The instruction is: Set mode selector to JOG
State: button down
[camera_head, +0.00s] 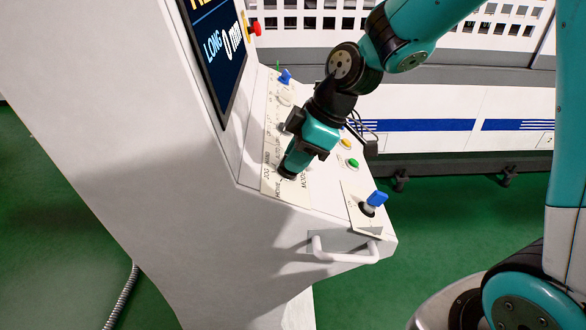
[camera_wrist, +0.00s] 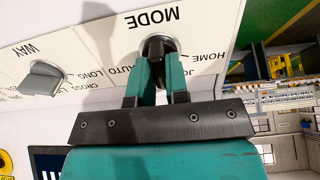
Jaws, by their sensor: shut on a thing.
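The mode selector (camera_wrist: 154,46) is a dark knob on a round base under the MODE lettering, which is upside down in the wrist view. Labels AUTO, JOG and HOME sit around it, with JOG partly covered by a finger. My gripper (camera_wrist: 154,70) has its two teal fingers closed on either side of the knob. The knob's pointer direction is hard to tell, as the fingers cover part of it. In the head view my gripper (camera_head: 289,172) reaches down to the sloped panel and hides the selector.
The WAY selector (camera_wrist: 42,78) is a grey knob beside the mode selector. In the head view, a green button (camera_head: 352,162), a blue-handled switch (camera_head: 376,199) and another blue switch (camera_head: 285,76) stick up from the panel. A white handle (camera_head: 345,255) juts from its front. A display (camera_head: 222,55) rises behind.

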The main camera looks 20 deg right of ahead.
jog(key=shift+f, duration=0.1)
dwell(0.3)
jog(key=shift+f+n+b, duration=0.1)
jog(key=shift+n+b, duration=0.8)
jog(key=shift+n, duration=0.2)
jog(key=shift+n+b, duration=1)
jog(key=shift+n, duration=0.3)
jog(key=c, duration=1)
grip_release()
jog(key=shift+r, duration=0.2)
jog(key=p+v, duration=0.4)
jog(key=v, duration=0.3)
